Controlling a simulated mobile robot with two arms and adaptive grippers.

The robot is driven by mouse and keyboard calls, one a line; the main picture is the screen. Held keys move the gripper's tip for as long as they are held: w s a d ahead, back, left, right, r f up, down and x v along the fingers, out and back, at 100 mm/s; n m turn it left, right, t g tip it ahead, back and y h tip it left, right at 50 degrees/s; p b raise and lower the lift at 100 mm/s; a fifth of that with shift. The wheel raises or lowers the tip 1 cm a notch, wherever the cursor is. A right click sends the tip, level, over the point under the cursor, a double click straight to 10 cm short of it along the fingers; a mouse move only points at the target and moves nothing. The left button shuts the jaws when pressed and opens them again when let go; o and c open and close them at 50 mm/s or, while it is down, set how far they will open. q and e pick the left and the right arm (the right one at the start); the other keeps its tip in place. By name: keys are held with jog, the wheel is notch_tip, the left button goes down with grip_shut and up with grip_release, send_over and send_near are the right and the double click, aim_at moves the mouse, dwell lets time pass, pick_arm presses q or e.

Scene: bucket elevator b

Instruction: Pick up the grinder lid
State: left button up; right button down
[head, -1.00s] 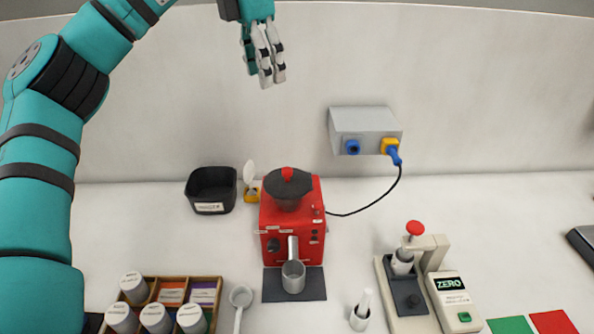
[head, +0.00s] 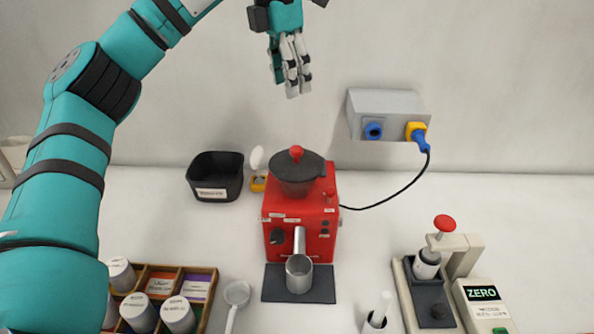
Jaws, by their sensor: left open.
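The grinder lid (head: 312,167) is dark grey with a red knob (head: 296,152) and sits on top of the red grinder (head: 302,222) in the middle of the head view. My left gripper (head: 297,88) is open and empty, with its fingers pointing down. It is well above the lid, apart from it, in front of the white wall. My right gripper is not in view.
A black bin (head: 216,178) and a small yellow-based brush (head: 258,168) stand left of the grinder. A metal cup (head: 299,272) stands in front. A grey socket box (head: 388,106) is on the wall, its cable trailing to the grinder. A press (head: 428,285) stands right.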

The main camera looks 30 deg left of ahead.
pick_arm(q)
jog(key=p, duration=0.2)
send_over(297, 148)
jog(key=f, duration=0.9)
jog(key=shift+s+a+f, duration=0.3)
jog(key=shift+f, duration=0.4)
jog(key=shift+w+d+f+p, duration=0.1)
jog(key=shift+f+p, duration=0.45)
notch_tip(297, 148, down, 4)
jog(key=shift+w+d+r+p, duration=0.1)
jog(key=shift+w+r+p, duration=0.1)
jog(key=shift+p, duration=0.65)
jog(key=shift+f, duration=0.35)
jog(key=shift+c, duration=0.4)
grip_shut()
